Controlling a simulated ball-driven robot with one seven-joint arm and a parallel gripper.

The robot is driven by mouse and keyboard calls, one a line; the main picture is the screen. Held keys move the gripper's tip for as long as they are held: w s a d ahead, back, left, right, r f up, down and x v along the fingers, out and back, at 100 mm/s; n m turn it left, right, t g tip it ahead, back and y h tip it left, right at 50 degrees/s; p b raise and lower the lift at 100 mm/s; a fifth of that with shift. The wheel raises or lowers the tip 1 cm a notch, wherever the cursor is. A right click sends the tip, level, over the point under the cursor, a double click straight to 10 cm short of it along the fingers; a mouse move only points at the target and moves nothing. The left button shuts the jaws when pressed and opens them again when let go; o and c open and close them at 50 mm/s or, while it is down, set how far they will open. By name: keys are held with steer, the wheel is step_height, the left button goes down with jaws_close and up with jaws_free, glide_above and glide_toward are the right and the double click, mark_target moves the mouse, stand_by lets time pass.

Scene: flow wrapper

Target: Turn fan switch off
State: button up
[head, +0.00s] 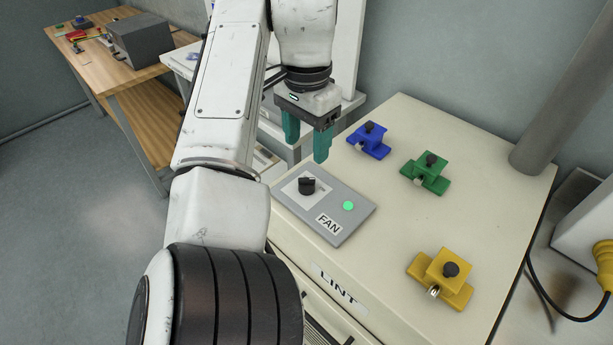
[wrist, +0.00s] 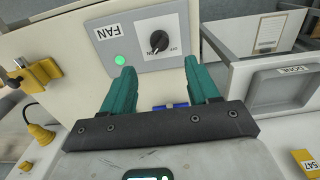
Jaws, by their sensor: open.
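The fan panel (head: 330,222) is a grey plate marked FAN on top of the cream cabinet. Its black rotary switch (head: 307,186) sits on a white label, and a green lamp (head: 348,206) beside it is lit. The green lamp (wrist: 119,60) glows there too. My gripper (head: 306,150) has teal fingers pointing down, open and empty, above and behind the switch, apart from it.
Blue (head: 369,140), green (head: 426,173) and yellow (head: 442,278) clamp-like blocks with black knobs stand on the cabinet top (head: 392,232) right of the panel. A grey post (head: 563,115) rises at the back right. A wooden table (head: 137,75) stands far left.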

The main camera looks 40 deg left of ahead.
mark_target(307, 179)
step_height(307, 179, down, 10)
steer(key=shift+r+p, duration=0.1)
steer(key=shift+p, duration=0.4)
steer(key=c, duration=1)
steer(key=shift+c, duration=0.2)
